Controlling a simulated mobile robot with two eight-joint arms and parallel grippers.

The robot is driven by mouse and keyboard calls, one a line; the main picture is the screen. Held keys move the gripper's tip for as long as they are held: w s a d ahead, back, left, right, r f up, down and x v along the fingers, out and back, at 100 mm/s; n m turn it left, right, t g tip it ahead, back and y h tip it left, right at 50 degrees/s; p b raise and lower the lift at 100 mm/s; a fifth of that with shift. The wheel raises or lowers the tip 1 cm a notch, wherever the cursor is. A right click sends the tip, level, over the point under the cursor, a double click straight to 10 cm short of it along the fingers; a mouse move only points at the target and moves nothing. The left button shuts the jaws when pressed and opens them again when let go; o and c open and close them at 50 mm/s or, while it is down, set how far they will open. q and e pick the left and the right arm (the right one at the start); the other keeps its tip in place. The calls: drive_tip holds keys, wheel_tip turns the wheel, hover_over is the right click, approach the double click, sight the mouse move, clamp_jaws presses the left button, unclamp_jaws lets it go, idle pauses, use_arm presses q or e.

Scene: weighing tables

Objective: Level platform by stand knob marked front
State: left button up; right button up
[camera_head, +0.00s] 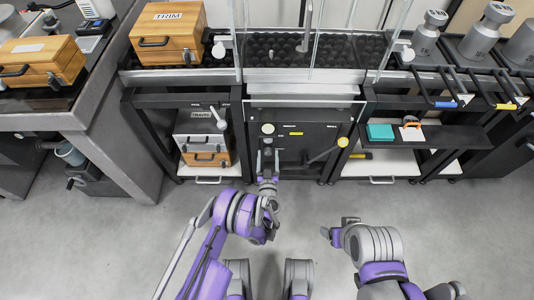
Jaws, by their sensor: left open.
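The central stand has a dark front panel (300,156) below a platform with a dark, studded top (270,50). A round white knob (267,129) is at the panel's upper left. A yellow-ended lever or knob (343,142) is at its right. The panel markings are too small to read, so I cannot tell which one is marked front. My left gripper (268,153) is open, just below the white knob in the picture; whether it touches the knob is unclear. My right gripper (338,227) is low over the floor, apart from the stand; its jaws do not show clearly.
A wooden TRIM box (168,32) stands on the left of the bench. Grey weights (428,32) stand at the right. Clear upright panes and a grey post (305,28) rise around the platform. A shelf (430,138) juts out at the right. The grey floor (310,205) is open.

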use_arm(q)
clamp_jaws()
drive_tip(key=shift+n, duration=2.5)
unclamp_jaws()
drive_tip(key=shift+s, duration=0.1)
